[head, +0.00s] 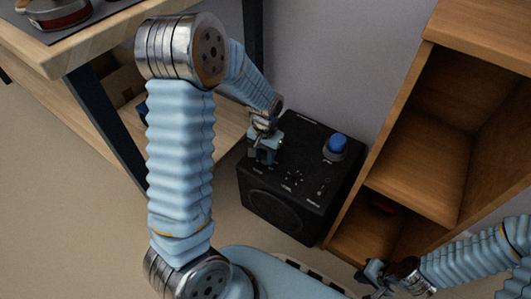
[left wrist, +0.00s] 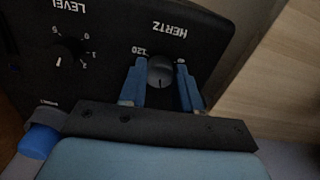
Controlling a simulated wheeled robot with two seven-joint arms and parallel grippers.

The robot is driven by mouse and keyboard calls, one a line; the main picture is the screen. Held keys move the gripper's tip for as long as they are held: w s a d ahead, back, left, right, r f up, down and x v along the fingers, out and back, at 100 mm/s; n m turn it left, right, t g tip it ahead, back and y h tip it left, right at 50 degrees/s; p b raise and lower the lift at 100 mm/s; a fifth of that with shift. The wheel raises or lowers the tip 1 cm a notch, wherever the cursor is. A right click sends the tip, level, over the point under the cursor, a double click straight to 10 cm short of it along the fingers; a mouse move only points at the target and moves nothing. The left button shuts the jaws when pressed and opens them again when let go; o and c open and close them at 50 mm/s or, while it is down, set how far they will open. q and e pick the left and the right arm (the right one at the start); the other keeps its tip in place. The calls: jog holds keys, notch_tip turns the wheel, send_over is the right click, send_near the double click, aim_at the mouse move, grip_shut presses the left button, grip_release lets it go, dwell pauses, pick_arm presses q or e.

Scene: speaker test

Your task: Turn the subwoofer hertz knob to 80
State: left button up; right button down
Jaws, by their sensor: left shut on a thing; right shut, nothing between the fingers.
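The subwoofer (head: 300,218) is a black box on the floor, its controls on the upper face. In the left wrist view its hertz knob (left wrist: 161,73) is a round grey dial below the upside-down word HERTZ. The label 120 shows at its left; a label at its right is partly hidden by a finger. I cannot read its setting surely. My left gripper (head: 265,150) is at the control face. Its two blue fingers (left wrist: 161,86) stand on either side of the hertz knob, closed on it. My right gripper (head: 374,277) is shut and empty, low at the right, away from the subwoofer.
A level knob (left wrist: 68,52) sits beside the hertz knob. A blue-topped object (head: 337,146) rests on the subwoofer. A wooden shelf (head: 410,165) stands close at its right. A wooden table (head: 95,50) with dark legs is at the left.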

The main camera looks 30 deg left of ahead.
aim_at(265, 157)
pick_arm(q)
jog(key=shift+m, duration=1.9)
jog(key=o, duration=1.1)
jog(key=shift+c, duration=0.2)
jog(key=shift+r, duration=0.1)
notch_tip(265, 157, up, 14)
jog(key=p, duration=0.3)
jog(key=shift+f, duration=0.2)
